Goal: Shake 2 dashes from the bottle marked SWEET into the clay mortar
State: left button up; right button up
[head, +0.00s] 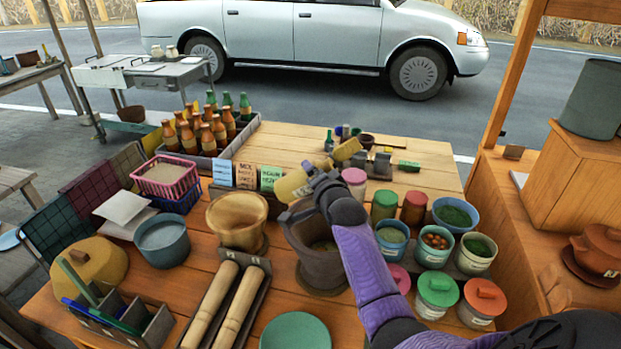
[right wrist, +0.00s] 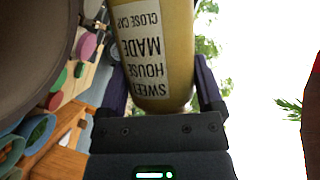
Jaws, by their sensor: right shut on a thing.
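The clay mortar (head: 321,262) is a dark brown bowl in the middle of the table in the head view. My right gripper (head: 312,180) is above its far rim, shut on a yellow bottle (head: 292,186) that lies tilted over the mortar. In the right wrist view the bottle (right wrist: 178,95) sits between the two fingers, its white label reading SWEET, HOUSE MADE, CLOSE CAP upside down. Its mouth is not clearly visible. A yellow shape (head: 345,150) shows beyond the gripper; I cannot tell if it belongs to the same bottle. My left gripper is not in view.
A wooden mortar (head: 224,231) stands left of the clay one. Two wooden pestles (head: 232,300) lie in a tray in front. Lidded tubs and blue bowls (head: 391,240) crowd the right. A green plate (head: 296,333) is at the front. Bottles (head: 205,135) stand at the back left.

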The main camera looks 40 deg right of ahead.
aim_at(309, 192)
jog(key=shift+r+p, duration=0.4)
jog(key=shift+p, duration=0.25)
jog(key=shift+f, duration=0.25)
jog(key=f+m+b, duration=0.1)
jog(key=b, duration=0.2)
jog(key=w+a+f+m+t+b, duration=0.1)
jog(key=m+b, duration=0.1)
jog(key=b, duration=0.1)
jog(key=f+m+t+b, duration=0.1)
jog(key=b, duration=0.2)
jog(key=shift+w+a+f+m, duration=0.1)
jog(key=shift+w+a+m, duration=0.05)
jog(key=shift+a+m, duration=0.2)
notch_tip(309, 192, up, 2)
jog(key=m+t, duration=0.1)
jog(key=m, duration=0.1)
jog(key=m+b, duration=0.1)
jog(key=m, duration=0.1)
jog(key=shift+d+t+h, duration=0.1)
jog(key=shift+t+h, duration=0.2)
jog(key=shift+t, duration=0.1)
jog(key=shift+r+m, duration=0.4)
jog(key=shift+m, duration=0.15)
